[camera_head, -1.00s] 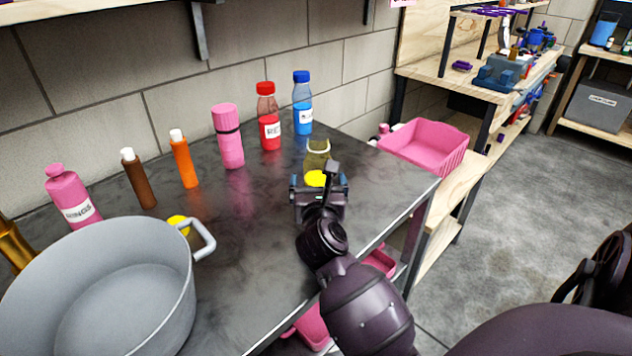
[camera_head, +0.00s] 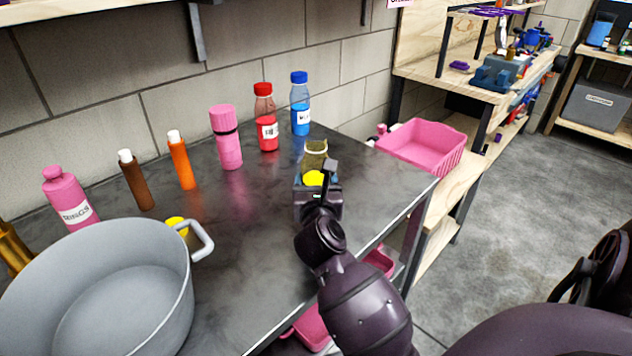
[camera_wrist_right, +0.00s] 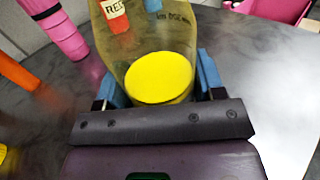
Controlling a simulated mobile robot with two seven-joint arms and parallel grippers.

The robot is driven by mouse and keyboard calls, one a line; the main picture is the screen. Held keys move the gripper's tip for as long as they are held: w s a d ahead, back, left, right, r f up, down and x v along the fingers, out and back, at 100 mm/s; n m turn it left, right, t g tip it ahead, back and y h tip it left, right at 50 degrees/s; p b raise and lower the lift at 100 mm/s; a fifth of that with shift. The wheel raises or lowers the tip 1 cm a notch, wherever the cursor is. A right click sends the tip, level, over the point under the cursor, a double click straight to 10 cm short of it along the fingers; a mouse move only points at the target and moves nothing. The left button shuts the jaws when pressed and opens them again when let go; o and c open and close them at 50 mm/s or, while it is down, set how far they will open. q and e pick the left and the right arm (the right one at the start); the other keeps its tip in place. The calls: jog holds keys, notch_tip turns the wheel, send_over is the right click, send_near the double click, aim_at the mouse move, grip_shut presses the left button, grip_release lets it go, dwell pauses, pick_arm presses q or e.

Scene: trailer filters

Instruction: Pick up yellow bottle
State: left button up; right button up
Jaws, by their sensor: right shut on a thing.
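The yellow bottle (camera_head: 315,158) is see-through with a yellowish tint and has a solid yellow cap (camera_head: 313,178). It is near the right part of the dark metal table, its cap end towards my arm. My right gripper (camera_head: 318,182) is shut on it. In the right wrist view, the bottle (camera_wrist_right: 148,45) sits between the two blue fingers, the yellow cap close to the palm. Whether its far end touches the table is unclear. My left gripper is not in view.
On the table (camera_head: 262,225), a blue-capped bottle (camera_head: 300,105), a red bottle (camera_head: 266,120) and a pink bottle (camera_head: 226,140) stand behind and left. A large grey pot (camera_head: 120,290) fills the front left. A pink bin (camera_head: 425,145) lies beyond the right edge.

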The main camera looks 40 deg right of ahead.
aim_at(316, 137)
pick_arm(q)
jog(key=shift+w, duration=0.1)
pick_arm(e)
jog(key=shift+r, duration=0.1)
jog(key=shift+r+p, duration=0.4)
jog(key=shift+r, duration=0.55)
notch_tip(316, 137, up, 14)
jog(key=p, duration=0.5)
jog(key=shift+r, duration=0.1)
jog(key=shift+r+p, duration=0.35)
jog(key=shift+r, duration=0.85)
pick_arm(q)
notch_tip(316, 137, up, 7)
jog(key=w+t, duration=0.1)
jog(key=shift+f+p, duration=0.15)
jog(key=shift+p, duration=0.15)
pick_arm(e)
jog(key=shift+r, duration=0.55)
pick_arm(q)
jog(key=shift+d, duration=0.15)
pick_arm(e)
jog(key=shift+r, duration=0.1)
